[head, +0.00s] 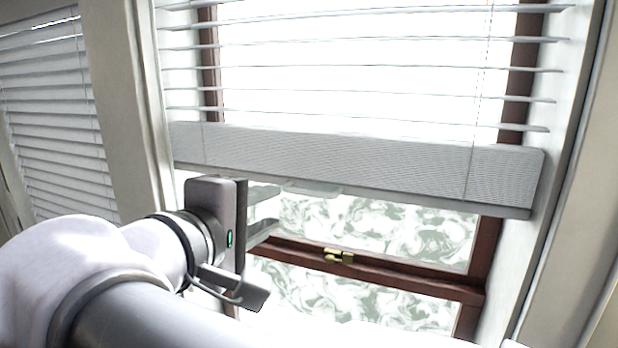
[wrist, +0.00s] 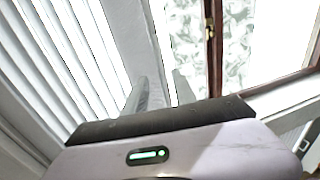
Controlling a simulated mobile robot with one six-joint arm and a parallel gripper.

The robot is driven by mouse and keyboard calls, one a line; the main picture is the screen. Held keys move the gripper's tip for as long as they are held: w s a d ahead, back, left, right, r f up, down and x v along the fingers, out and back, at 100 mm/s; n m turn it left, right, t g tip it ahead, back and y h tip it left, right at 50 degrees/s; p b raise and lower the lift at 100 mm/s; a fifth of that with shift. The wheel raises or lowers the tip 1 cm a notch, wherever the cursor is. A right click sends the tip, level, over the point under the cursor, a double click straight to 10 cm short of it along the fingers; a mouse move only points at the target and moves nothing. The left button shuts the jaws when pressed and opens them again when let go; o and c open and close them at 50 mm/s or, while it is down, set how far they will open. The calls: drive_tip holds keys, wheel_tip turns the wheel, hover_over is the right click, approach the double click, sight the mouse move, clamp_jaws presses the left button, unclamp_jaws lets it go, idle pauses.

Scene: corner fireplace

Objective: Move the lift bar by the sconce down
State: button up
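The lift bar (head: 350,170) is the wide pale grey bottom rail of the raised blind in the near window. It hangs slightly tilted in the head view, above the brass window latch. A small pale tab (head: 312,188) shows under its lower edge. In the wrist view the bar (wrist: 122,38) is a slanting band beside the slats. My gripper (head: 264,212) is just below the bar's left end, fingers pointing toward the window. I cannot tell whether either finger touches the bar. No sconce is in view.
The brown window frame (head: 390,268) with a brass latch (head: 338,256) lies below the bar. A second, lowered blind (head: 50,120) hangs at the left, past a pale post (head: 112,90). A white window jamb (head: 545,200) bounds the right side.

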sight(306, 193)
drive_tip(key=p+x, duration=0.2)
drive_tip(key=x, duration=1.3)
drive_tip(key=shift+s+p, duration=0.1)
drive_tip(key=shift+p, duration=0.2)
drive_tip(key=shift+w+f, duration=0.1)
drive_tip(key=shift+w, duration=0.25)
drive_tip(key=shift+d, duration=0.1)
clamp_jaws()
